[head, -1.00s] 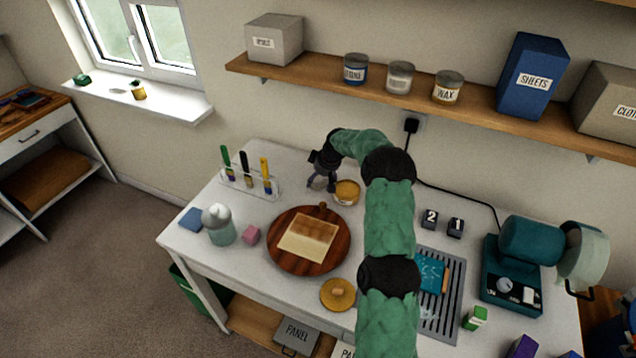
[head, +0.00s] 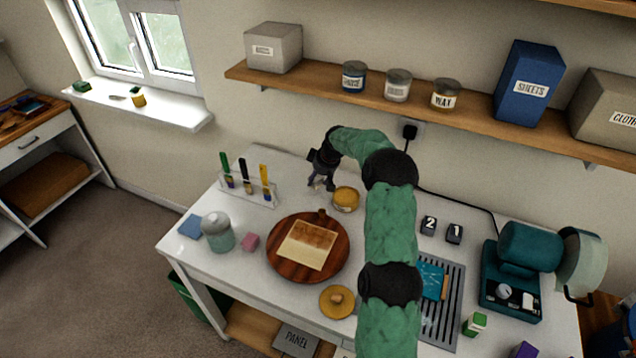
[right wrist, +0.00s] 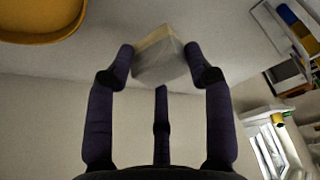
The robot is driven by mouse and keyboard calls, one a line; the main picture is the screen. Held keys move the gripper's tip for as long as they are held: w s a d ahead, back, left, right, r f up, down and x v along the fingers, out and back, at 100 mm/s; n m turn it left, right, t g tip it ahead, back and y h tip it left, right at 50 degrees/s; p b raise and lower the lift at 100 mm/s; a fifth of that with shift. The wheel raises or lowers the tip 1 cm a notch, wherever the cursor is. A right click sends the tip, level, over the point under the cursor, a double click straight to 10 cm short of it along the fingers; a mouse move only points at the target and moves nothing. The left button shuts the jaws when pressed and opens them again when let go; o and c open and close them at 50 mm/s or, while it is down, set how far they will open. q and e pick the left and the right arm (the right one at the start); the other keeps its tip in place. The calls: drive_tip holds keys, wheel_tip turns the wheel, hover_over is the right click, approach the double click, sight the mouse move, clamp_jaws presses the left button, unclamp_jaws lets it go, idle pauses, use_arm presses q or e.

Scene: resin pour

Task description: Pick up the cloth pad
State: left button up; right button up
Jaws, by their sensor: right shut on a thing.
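My right gripper (head: 318,184) is at the back of the white table, between the tube rack and the amber pot. In the right wrist view its fingers (right wrist: 160,60) are shut on a small pale grey block with a tan face, which I take to be the cloth pad (right wrist: 159,54). In the head view the pad is small and mostly hidden by the fingers; it appears just above the tabletop. My left gripper is not in view.
The amber pot (head: 346,199) stands close right of the gripper; its rim shows in the right wrist view (right wrist: 40,22). The tube rack (head: 262,200) stands to the left. A round wooden board (head: 283,268) lies in front. The wall shelf (head: 310,82) is above.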

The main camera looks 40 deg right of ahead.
drive_tip(key=s+a+r, duration=0.3)
drive_tip(key=a+r, duration=0.1)
drive_tip(key=r, duration=0.2)
drive_tip(key=shift+s+a+p, duration=0.2)
drive_tip(key=shift+a+p, duration=0.15)
drive_tip(key=shift+p, duration=0.1)
drive_tip(key=s+a+r, duration=0.1)
drive_tip(key=a, duration=0.1)
drive_tip(key=s+a+r, duration=0.1)
drive_tip(key=s+a, duration=0.1)
drive_tip(key=s+a+r, duration=0.1)
drive_tip(key=a, duration=0.1)
drive_tip(key=shift+s+a+r, duration=0.25)
drive_tip(key=shift+s+a, duration=0.05)
drive_tip(key=shift+s, duration=0.1)
drive_tip(key=o, duration=0.4)
drive_tip(key=shift+c, duration=1.4)
